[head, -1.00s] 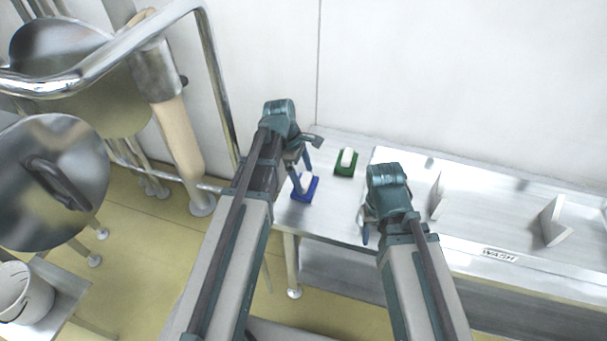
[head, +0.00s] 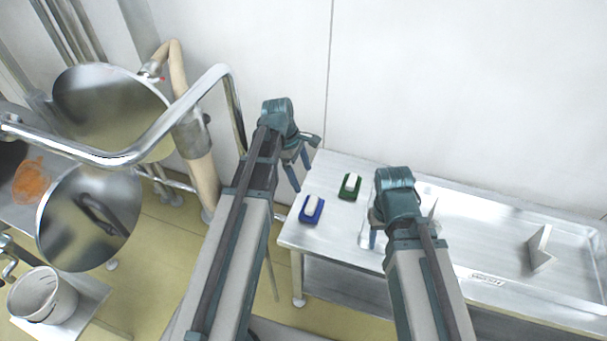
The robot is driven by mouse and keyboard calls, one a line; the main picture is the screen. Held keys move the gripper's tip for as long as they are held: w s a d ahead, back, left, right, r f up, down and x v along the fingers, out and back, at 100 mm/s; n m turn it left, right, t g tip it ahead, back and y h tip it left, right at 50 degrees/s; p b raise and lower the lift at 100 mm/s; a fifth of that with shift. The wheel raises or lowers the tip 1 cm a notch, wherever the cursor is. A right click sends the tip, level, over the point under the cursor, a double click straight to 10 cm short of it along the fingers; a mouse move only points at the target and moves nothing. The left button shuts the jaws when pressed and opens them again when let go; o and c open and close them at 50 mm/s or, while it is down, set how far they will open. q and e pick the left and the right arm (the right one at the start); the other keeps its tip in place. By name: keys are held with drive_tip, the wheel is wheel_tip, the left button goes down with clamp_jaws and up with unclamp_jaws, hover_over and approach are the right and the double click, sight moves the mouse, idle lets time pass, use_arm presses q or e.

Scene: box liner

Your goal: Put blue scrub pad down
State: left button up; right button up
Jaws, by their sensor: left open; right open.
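The blue scrub pad (head: 311,210), with a white top, lies flat on the left end of the steel table (head: 327,233). My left gripper (head: 299,178) is open and empty, above and to the left of the blue pad, apart from it in the picture. My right gripper (head: 372,238) is open at the right of the pads; its arm hides part of its fingers. I see nothing held in it.
A green pad (head: 349,186) with a white top lies behind and right of the blue one. A white angled divider (head: 540,248) stands in the shallow basin at the right. Steel pans (head: 90,215) and a rail (head: 150,135) crowd the left. A white bucket (head: 42,295) stands lower left.

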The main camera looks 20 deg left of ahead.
use_arm(q)
drive_tip(key=s+d+m+y, duration=0.4)
drive_tip(key=s+d+m, duration=1)
drive_tip(key=m, duration=0.7)
drive_tip(key=shift+s+f, duration=0.2)
drive_tip(key=shift+f, duration=0.15)
